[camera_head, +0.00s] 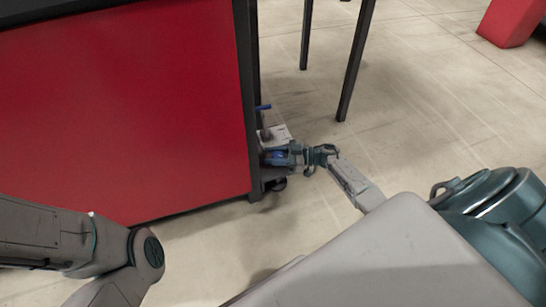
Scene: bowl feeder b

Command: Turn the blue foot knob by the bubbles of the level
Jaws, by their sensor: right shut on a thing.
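The blue foot knob (266,154) shows as a small patch of blue low at the right edge of the red-sided cabinet (125,110). My right gripper (271,157) reaches in from the right and is shut on the knob; its fingers hide most of it. A small pale plate (279,133), perhaps the level, sits just above the gripper; its bubbles are too small to see. My left arm is at the lower left, but its gripper is outside the picture.
A blue-handled lever (263,107) sticks out above the pale plate. A dark caster (277,184) stands below my right gripper. Dark table legs (356,60) rise behind, and a red block (511,22) lies at the upper right. The tiled floor between is clear.

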